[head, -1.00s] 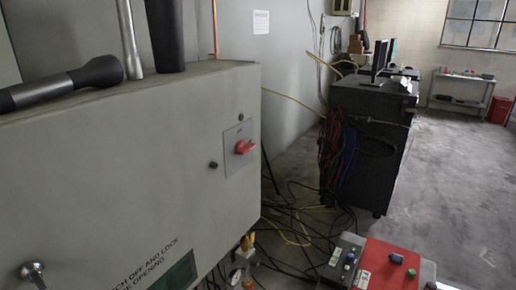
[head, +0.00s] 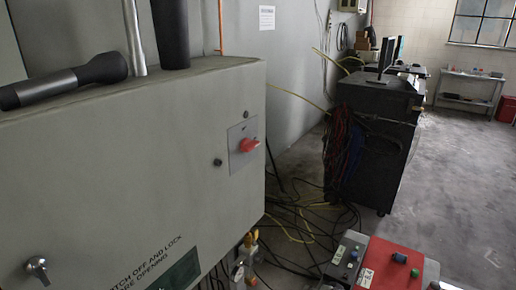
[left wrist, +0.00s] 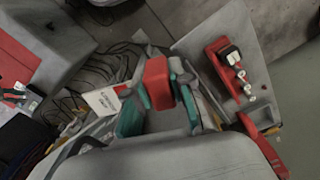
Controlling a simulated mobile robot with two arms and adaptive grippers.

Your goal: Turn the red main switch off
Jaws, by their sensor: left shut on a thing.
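The red main switch (head: 248,145) is a red knob on a light square plate. It sits at the right of the front of a large grey cabinet (head: 120,165) in the head view. No gripper shows at this switch there. In the left wrist view, my left gripper (left wrist: 157,92) has teal finger pads closed on a red block-like part (left wrist: 157,80). I cannot tell from this view whether that part is the switch. My right gripper is in neither view.
A small knob (head: 217,162) and a metal latch (head: 38,268) stick out of the cabinet front. A red-topped control box (head: 388,268) is at the lower right. Loose cables (head: 305,220) lie on the floor before a black workstation (head: 375,150).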

